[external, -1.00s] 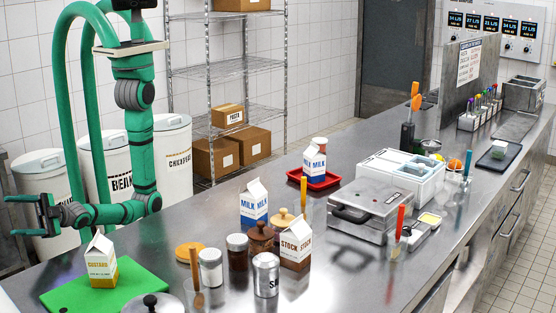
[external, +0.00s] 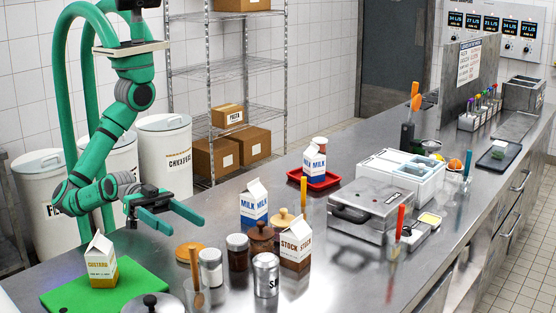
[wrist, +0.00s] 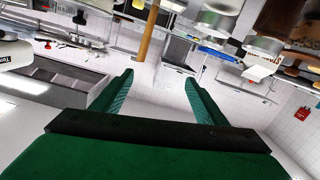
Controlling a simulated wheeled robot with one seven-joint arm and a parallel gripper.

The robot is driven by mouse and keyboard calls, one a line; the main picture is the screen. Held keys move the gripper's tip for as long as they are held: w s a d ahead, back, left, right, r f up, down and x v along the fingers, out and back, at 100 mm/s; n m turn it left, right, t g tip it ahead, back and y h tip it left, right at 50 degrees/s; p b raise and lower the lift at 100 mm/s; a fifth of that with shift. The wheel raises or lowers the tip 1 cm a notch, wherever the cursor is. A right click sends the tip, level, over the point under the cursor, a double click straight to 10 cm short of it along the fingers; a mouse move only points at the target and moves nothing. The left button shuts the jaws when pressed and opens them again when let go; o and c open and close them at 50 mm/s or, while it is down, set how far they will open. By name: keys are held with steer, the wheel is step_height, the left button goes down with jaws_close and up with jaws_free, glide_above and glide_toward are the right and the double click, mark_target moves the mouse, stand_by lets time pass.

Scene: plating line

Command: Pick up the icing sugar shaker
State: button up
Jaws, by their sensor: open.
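A clear shaker with white contents and a grey lid (external: 210,267), likely the icing sugar shaker, stands upright on the steel counter; I cannot read a label on it. A similar shaker with dark brown contents (external: 237,252) stands just behind it to the right. My gripper (external: 187,226) is open and empty, above the counter to the left of and behind the shakers, apart from them. In the wrist view both fingers of my gripper (wrist: 160,77) are spread with nothing between them. Grey-lidded containers (wrist: 265,43) show at upper right there; I cannot tell which is which.
A metal tin marked "S" (external: 266,275), a brown lidded jar (external: 261,238), a stock carton (external: 295,245) and a milk carton (external: 254,205) crowd the right. An orange-brown disc (external: 189,252) and utensil cup (external: 196,295) are close by. A custard carton (external: 101,262) stands on the green board (external: 133,290).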

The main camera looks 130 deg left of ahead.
mark_target(221, 276)
steer(key=a+f+g, duration=0.1)
steer(key=f, duration=0.2)
steer(key=s+a+f+g+y, duration=0.1)
steer(key=f, duration=0.3)
steer(key=s+a+f+g, duration=0.1)
steer(key=a+f, duration=0.1)
steer(key=f, duration=0.2)
steer(key=shift+s+f+g+y, duration=0.1)
steer(key=shift+s+g+y, duration=0.1)
steer(key=shift+g+y, duration=0.2)
steer(key=shift+w+a+f, duration=0.15)
steer(key=shift+w+f, duration=0.1)
steer(key=x, duration=1)
steer(key=c, duration=1.3)
